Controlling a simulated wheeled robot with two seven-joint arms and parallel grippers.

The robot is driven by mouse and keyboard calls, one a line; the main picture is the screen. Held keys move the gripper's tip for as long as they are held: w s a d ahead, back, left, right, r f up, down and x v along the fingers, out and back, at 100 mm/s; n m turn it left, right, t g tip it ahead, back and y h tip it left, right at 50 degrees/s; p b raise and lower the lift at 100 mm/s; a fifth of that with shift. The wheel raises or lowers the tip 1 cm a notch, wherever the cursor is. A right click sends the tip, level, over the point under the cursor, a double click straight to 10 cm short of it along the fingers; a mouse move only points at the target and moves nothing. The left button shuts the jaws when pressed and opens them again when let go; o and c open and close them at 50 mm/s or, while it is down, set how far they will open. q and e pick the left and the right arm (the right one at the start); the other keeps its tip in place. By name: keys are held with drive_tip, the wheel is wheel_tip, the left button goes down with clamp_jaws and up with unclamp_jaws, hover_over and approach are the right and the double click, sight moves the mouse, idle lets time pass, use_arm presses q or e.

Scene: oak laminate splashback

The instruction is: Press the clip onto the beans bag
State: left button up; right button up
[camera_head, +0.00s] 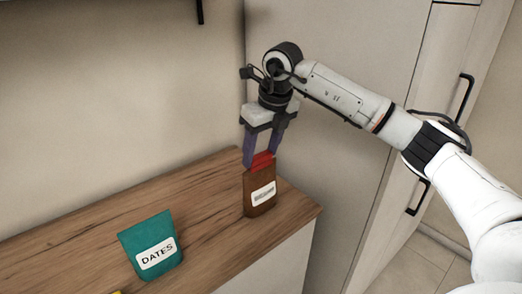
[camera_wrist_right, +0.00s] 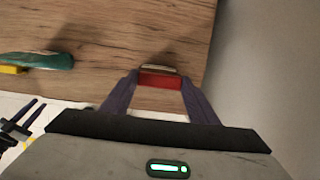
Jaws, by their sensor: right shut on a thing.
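My right gripper (camera_head: 262,161) points down and is shut on a red clip (camera_head: 262,162). The clip is at the top edge of a brown bag (camera_head: 260,195) with a white label too small to read. The bag stands upright near the counter's right end. In the right wrist view the red clip (camera_wrist_right: 160,81) sits between the purple fingertips, with the bag's top just beyond it. How far the clip is over the bag's edge, I cannot tell. A dark two-pronged shape (camera_wrist_right: 20,122), perhaps my left gripper, shows at the left there.
A teal bag marked DATES (camera_head: 151,246) stands on the wooden counter (camera_head: 205,215), left of the brown bag. A yellow thing (camera_wrist_right: 13,70) lies beside it. A tall pale cabinet wall stands behind and right. The counter between the bags is clear.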

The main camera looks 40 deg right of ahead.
drive_tip(key=shift+f, duration=0.35)
idle(0.3)
drive_tip(key=o, duration=1.6)
drive_tip(key=shift+r, duration=0.15)
drive_tip(key=shift+r+p, duration=0.3)
drive_tip(key=shift+r, duration=3.05)
clamp_jaws()
